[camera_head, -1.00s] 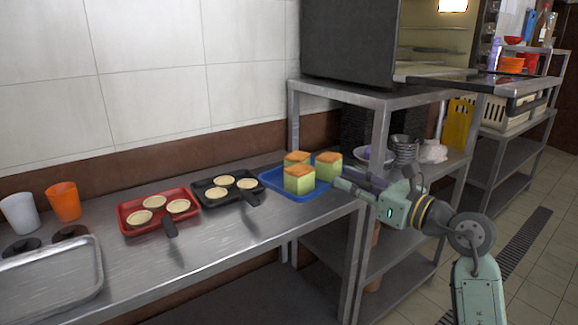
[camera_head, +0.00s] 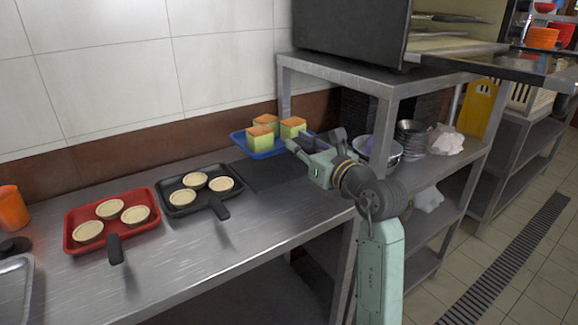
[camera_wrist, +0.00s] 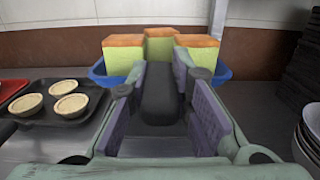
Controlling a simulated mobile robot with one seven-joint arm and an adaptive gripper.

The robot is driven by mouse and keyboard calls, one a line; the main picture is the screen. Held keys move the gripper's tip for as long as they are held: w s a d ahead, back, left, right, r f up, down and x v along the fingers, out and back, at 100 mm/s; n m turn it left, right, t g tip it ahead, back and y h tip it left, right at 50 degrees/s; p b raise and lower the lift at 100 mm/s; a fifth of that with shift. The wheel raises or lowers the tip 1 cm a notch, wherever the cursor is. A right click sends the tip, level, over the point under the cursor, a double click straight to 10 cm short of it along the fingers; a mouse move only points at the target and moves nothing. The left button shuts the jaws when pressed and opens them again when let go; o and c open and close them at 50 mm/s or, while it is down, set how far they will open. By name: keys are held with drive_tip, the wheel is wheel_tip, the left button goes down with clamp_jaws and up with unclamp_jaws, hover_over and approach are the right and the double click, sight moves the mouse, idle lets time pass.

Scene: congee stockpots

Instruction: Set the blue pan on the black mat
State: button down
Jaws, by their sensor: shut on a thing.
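The blue pan (camera_head: 239,141) carries 3 green cubes with orange-brown tops. In the head view it appears raised above the counter, over the back part of the black mat (camera_head: 262,177). My gripper (camera_head: 300,142) is at its right side, shut on the pan's dark handle (camera_wrist: 160,95). In the wrist view the blue pan (camera_wrist: 224,74) is straight ahead, roughly level, with the cubes standing in it. The mat is partly hidden by the pan and my gripper.
A black pan (camera_head: 174,207) with several tarts is just left of the mat, and a red pan (camera_head: 72,228) with tarts is further left. An orange cup (camera_head: 12,208) is at the far left. A metal shelf (camera_head: 385,88) with bowls (camera_head: 409,138) stands close on the right.

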drive_tip(key=shift+f+p, duration=0.3)
drive_tip(key=shift+f, duration=3.25)
drive_tip(key=c, duration=1.4)
unclamp_jaws()
drive_tip(key=shift+c, duration=0.2)
drive_tip(key=shift+s+d, duration=0.1)
drive_tip(key=b+v, duration=0.2)
drive_tip(key=v, duration=0.8)
drive_tip(key=shift+s+d+b, duration=0.15)
drive_tip(key=shift+b, duration=0.25)
drive_tip(key=shift+s+d, duration=0.35)
drive_tip(key=shift+s, duration=0.25)
